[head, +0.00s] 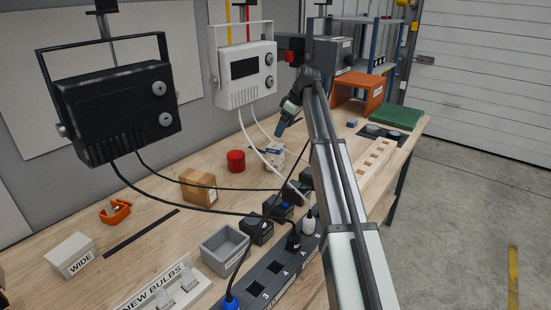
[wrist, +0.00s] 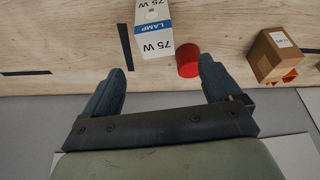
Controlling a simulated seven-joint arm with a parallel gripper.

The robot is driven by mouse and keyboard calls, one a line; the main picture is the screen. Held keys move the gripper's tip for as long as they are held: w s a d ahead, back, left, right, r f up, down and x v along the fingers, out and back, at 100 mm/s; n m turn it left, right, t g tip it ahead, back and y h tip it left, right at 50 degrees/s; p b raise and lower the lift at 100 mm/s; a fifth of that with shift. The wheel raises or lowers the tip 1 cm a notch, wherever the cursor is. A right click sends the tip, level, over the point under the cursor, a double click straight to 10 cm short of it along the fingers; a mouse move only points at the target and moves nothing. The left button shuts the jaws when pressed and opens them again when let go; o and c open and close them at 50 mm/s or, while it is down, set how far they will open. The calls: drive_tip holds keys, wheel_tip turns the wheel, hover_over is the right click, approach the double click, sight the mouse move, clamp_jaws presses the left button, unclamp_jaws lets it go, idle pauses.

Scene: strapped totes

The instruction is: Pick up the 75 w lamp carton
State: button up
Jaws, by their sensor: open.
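The 75 W lamp carton (wrist: 152,30) is white with a blue band and stands on the wooden bench. In the wrist view it is at the top, just beyond and between my two fingertips. In the head view my gripper (head: 281,127) is above the carton, near the back of the bench.
A red cylinder (wrist: 188,61) stands close beside the carton, near the right finger. A brown box (wrist: 276,54) is farther right. In the head view, cables hang from the white unit (head: 245,75) near the carton. A power strip (head: 275,275) lies along the front.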

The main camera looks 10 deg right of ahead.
sight(276, 145)
drive_tip(key=x, duration=0.7)
drive_tip(key=shift+f, duration=0.2)
drive_tip(key=shift+w+x, duration=0.2)
drive_tip(key=shift+x, duration=2.55)
drive_tip(key=shift+d, duration=0.15)
drive_tip(key=c, duration=1.1)
